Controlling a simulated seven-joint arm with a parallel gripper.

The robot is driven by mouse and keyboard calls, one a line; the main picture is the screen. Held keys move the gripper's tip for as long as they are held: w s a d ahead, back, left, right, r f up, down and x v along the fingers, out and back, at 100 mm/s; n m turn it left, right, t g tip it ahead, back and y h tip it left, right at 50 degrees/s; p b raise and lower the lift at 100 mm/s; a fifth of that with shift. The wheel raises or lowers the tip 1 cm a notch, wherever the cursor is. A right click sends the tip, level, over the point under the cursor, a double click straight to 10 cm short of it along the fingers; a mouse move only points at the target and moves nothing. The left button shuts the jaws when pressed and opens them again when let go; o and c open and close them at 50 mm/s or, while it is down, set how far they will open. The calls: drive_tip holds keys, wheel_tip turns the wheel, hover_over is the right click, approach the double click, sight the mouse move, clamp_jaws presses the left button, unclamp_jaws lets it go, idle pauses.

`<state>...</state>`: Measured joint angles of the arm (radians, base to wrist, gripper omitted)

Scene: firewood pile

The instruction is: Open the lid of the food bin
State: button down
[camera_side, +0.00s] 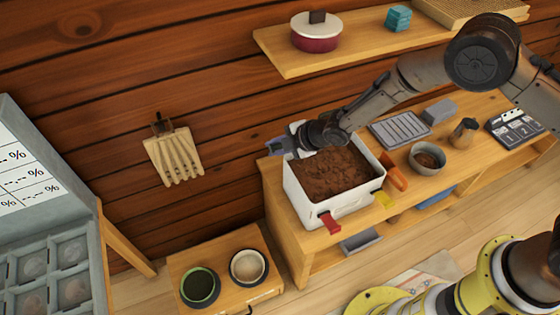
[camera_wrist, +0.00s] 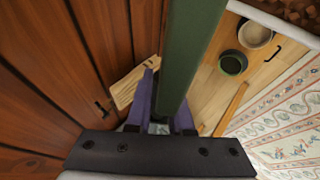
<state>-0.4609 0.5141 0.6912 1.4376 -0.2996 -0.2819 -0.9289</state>
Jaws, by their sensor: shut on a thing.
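A white bin (camera_side: 297,196) full of brown crumbly stuff stands on the left end of the wooden bench. Its top is uncovered, and I cannot make out a separate lid. My gripper (camera_side: 275,146) is at the bin's far left corner, fingers pointing left. In the wrist view its purple fingers (camera_wrist: 163,105) are shut on a long green bar (camera_wrist: 190,50). The bar's upper end runs out of view, and how it joins the bin is hidden.
A shelf (camera_side: 285,62) with a red pot (camera_side: 316,36) hangs above. A wooden rack (camera_side: 173,155) is on the wall to the left. Two bowls (camera_side: 201,285) (camera_side: 248,266) stand on a low table. A grey bowl (camera_side: 427,158) is right of the bin.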

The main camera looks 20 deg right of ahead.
drive_tip(key=w+r, duration=0.1)
drive_tip(key=w, duration=0.5)
drive_tip(key=shift+r, duration=0.35)
drive_tip(key=shift+w, duration=0.1)
drive_tip(key=shift+s+a+f, duration=0.1)
drive_tip(key=shift+s+f, duration=0.1)
drive_tip(key=shift+f, duration=0.1)
idle(0.8)
drive_tip(key=c, duration=1.2)
unclamp_jaws()
drive_tip(key=o, duration=0.4)
drive_tip(key=shift+w+r, duration=0.1)
drive_tip(key=shift+r, duration=0.05)
drive_tip(key=shift+w+r, duration=0.1)
drive_tip(key=v, duration=1.4)
